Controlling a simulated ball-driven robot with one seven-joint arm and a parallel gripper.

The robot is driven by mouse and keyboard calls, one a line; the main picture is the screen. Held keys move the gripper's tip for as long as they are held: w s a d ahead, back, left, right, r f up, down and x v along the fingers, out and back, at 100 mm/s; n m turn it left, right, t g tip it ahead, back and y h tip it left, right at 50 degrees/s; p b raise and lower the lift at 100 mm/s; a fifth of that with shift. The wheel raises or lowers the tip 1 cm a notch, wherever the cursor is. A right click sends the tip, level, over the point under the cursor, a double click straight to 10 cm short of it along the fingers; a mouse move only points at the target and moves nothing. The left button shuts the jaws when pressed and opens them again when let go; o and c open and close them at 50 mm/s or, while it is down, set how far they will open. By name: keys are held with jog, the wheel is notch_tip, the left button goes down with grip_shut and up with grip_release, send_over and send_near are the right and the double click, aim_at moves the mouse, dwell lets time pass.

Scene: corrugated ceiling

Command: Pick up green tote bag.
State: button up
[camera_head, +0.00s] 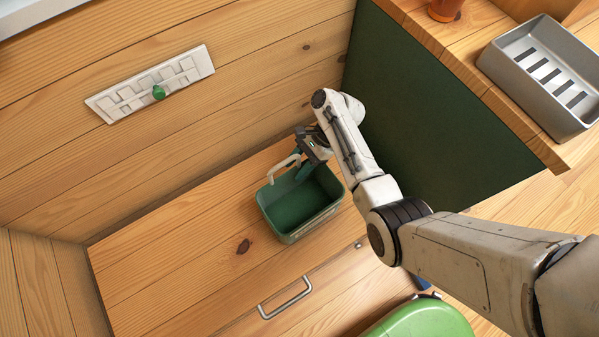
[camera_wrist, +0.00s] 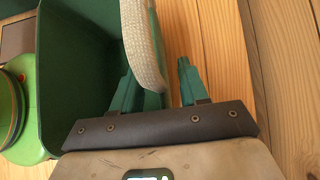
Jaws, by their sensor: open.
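The green tote bag (camera_head: 288,217) stands upright on the wooden drawer unit, open at the top and empty inside. A pale handle (camera_head: 284,167) rises at its far side. In the wrist view the green bag wall (camera_wrist: 78,70) fills the left, and the woven handle (camera_wrist: 143,45) passes down between my fingers. My gripper (camera_wrist: 158,85) is open, with one green finger on the bag side of the handle and the other outside it. In the head view my gripper (camera_head: 305,170) is at the bag's far right rim, partly hidden by my wrist.
A dark green panel (camera_head: 420,110) stands close on the right of my arm. A grey slotted tray (camera_head: 545,75) sits on the shelf at upper right. A green rounded object (camera_head: 425,322) is at the bottom. The wood left of the bag is clear.

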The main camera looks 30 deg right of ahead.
jog(key=shift+a+f, duration=0.1)
jog(key=shift+a, duration=0.05)
grip_shut()
dwell(0.4)
